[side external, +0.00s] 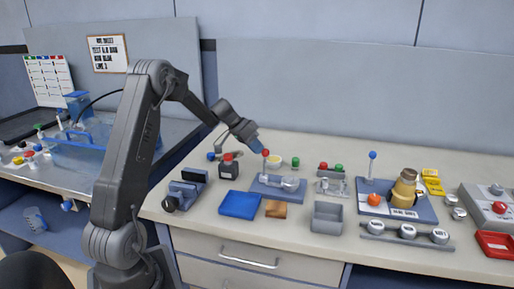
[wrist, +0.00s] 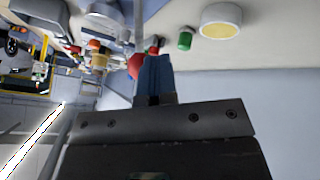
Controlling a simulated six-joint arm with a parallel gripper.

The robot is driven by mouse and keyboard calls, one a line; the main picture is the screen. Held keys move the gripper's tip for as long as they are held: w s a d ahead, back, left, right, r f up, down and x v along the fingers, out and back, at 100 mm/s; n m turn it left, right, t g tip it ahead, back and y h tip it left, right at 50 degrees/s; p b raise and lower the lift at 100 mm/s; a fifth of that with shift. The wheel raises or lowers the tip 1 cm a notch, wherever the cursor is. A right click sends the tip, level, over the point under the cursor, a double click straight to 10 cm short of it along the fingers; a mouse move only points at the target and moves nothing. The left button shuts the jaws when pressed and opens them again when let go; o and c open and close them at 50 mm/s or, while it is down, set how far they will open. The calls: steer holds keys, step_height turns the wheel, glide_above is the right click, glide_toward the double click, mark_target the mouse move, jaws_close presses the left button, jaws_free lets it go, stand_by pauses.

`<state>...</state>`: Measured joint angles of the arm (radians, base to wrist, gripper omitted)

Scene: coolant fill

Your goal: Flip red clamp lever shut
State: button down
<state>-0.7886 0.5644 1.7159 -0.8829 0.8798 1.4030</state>
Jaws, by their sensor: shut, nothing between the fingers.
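The clamp's red lever knob (side external: 265,153) stands up on a thin post over a blue-grey base plate (side external: 262,188). A round silver part (side external: 290,184) sits on the same plate. My gripper (side external: 258,146) is shut and empty, its blue fingertips just beside the red knob at the upper left. In the wrist view the blue fingers (wrist: 154,75) are together, and the red knob (wrist: 136,66) shows right beside their tips. I cannot tell if they touch it. The lever looks upright.
Near the plate are a blue block (side external: 239,205), a brown block (side external: 276,209), a grey open box (side external: 326,218) and a red-topped dark block (side external: 228,167). A green item (side external: 295,162) and a yellow-topped dish (wrist: 220,20) stand behind. A blue-knobbed post (side external: 372,155) rises to the right.

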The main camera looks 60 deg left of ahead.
steer(key=shift+m+t+y, duration=0.5)
steer(key=shift+t+y, duration=0.2)
steer(key=shift+t, duration=0.2)
steer(key=s+d, duration=0.3)
steer(key=d, duration=0.1)
steer(key=shift+s+r, duration=0.1)
steer(key=shift+s, duration=0.3)
steer(key=shift+a, duration=0.1)
steer(key=shift+w+a+f, duration=0.4)
steer(key=shift+w+a, duration=0.1)
